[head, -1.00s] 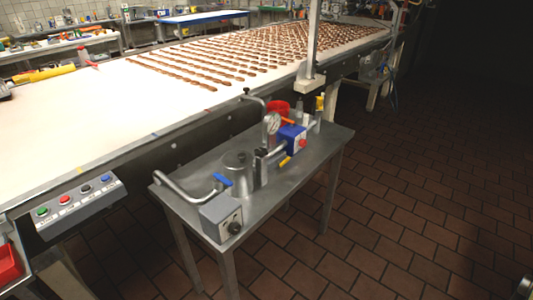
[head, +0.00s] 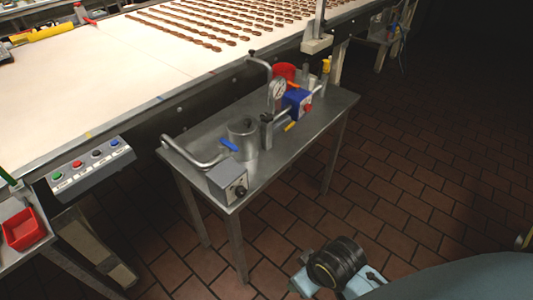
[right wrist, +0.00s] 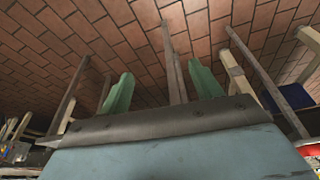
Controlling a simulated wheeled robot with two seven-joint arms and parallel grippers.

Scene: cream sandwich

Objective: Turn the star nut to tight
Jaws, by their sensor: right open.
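A steel side table (head: 205,145) carries a pump-like assembly with a metal pot (head: 242,138), a pressure gauge (head: 277,89), a blue block with a red knob (head: 297,102) and a bent pipe. A grey box (head: 226,182) with a dark round knob (head: 240,191) sits at its near corner. I cannot tell which part is the star nut. My right arm (head: 335,262) shows at the lower right of the head view, apart from the table. In the right wrist view my right gripper (right wrist: 162,88) has two green fingers spread, with nothing between them. My left gripper is out of view.
A long conveyor (head: 110,90) with rows of brown pieces runs behind the table. A panel of several coloured buttons (head: 92,166) and a red bin (head: 23,229) are at the left. The brown tiled floor (head: 430,170) is clear at the right.

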